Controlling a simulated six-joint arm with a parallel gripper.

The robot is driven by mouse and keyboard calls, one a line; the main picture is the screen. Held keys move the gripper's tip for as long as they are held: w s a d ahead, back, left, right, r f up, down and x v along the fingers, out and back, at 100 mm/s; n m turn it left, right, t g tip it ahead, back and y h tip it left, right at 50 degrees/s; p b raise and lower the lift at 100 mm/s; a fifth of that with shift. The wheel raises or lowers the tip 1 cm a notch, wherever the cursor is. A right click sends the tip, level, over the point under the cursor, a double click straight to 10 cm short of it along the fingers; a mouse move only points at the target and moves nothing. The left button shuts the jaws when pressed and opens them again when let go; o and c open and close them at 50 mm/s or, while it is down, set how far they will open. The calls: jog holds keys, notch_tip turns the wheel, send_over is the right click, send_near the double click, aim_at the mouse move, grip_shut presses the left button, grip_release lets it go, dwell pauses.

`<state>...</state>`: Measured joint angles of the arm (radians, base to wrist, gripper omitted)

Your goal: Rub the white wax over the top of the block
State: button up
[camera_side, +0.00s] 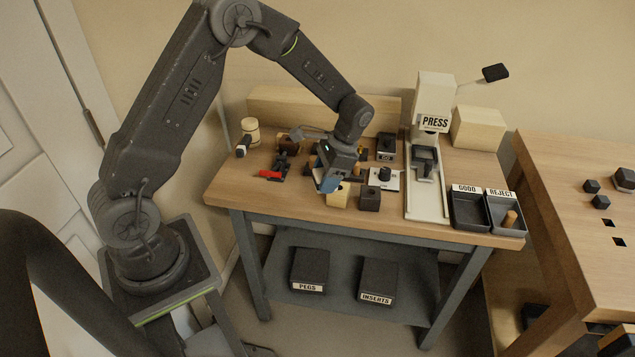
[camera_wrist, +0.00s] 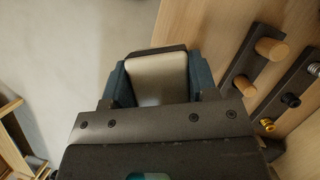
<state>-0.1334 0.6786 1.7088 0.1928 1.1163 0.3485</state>
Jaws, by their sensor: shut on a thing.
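My gripper (camera_side: 330,182) points down at the front edge of the bench, its blue fingers low over a pale block (camera_side: 340,198). In the wrist view, my gripper (camera_wrist: 160,82) is shut on a flat off-white piece, the white wax (camera_wrist: 157,76), which sits between the two blue fingers. In the side view the wax is hidden by the fingers. The fingers cover part of the block's top, and I cannot tell whether the wax touches it.
A dark block (camera_side: 370,199) stands just right of the pale block. A white plate with a dark knob (camera_side: 385,178), the press (camera_side: 434,118), and the GOOD (camera_side: 468,212) and REJECT (camera_side: 507,216) trays lie further right. A red-handled tool (camera_side: 271,174) lies left. Pegs stand in a dark rack (camera_wrist: 245,72).

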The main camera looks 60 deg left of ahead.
jog(key=w+a+r+m+t+y, duration=0.2)
jog(key=w+a+m+t+y, duration=0.1)
jog(key=a+m, duration=0.8)
notch_tip(320, 180, up, 3)
jog(key=m+t+h, duration=0.1)
jog(key=m+t, duration=0.3)
jog(key=m, duration=0.8)
send_over(287, 143)
jog(key=d, duration=0.1)
jog(key=shift+s+f, duration=0.2)
jog(key=shift+f, duration=1.15)
jog(key=shift+s+f, duration=0.15)
jog(key=shift+f, duration=1.15)
jog(key=shift+x, duration=1.45)
jog(key=shift+c, duration=0.4)
jog(key=shift+w+a+r, duration=0.1)
jog(key=shift+w+a, duration=0.75)
jog(key=shift+a, duration=0.2)
jog(key=shift+w+a, duration=0.85)
jog(key=shift+a, duration=0.2)
jog(key=shift+s+d, duration=1)
jog(key=shift+d, duration=0.25)
jog(key=shift+s+d, duration=1)
jog(key=shift+d, duration=0.2)
notch_tip(287, 143, up, 8)
jog(key=shift+r, duration=0.1)
jog(key=shift+s, duration=0.1)
